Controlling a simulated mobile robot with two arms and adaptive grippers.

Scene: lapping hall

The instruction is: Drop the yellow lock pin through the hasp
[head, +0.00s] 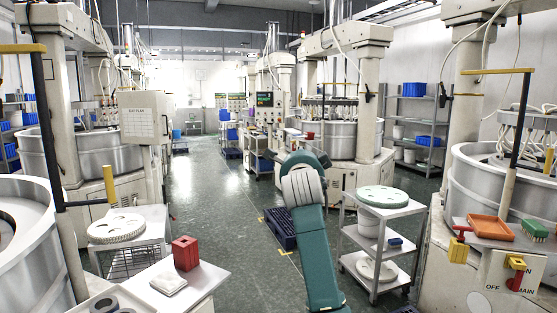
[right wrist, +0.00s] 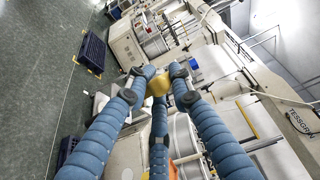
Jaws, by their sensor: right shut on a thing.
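In the right wrist view my right gripper (right wrist: 157,80) has its blue fingers closed around a small yellow piece, which looks like the yellow lock pin (right wrist: 158,86). Most of the pin is hidden by the fingertips. In the head view my teal arm reaches up the middle over the aisle, and what it holds is hidden there. A switch panel (head: 494,281) marked OFF and MAIN stands at the lower right, with a red hasp-like part (head: 516,279) and a yellow piece on it. The gripper is well apart from it. My left gripper is in neither view.
A white cart (head: 383,235) stands between the arm and the panel.

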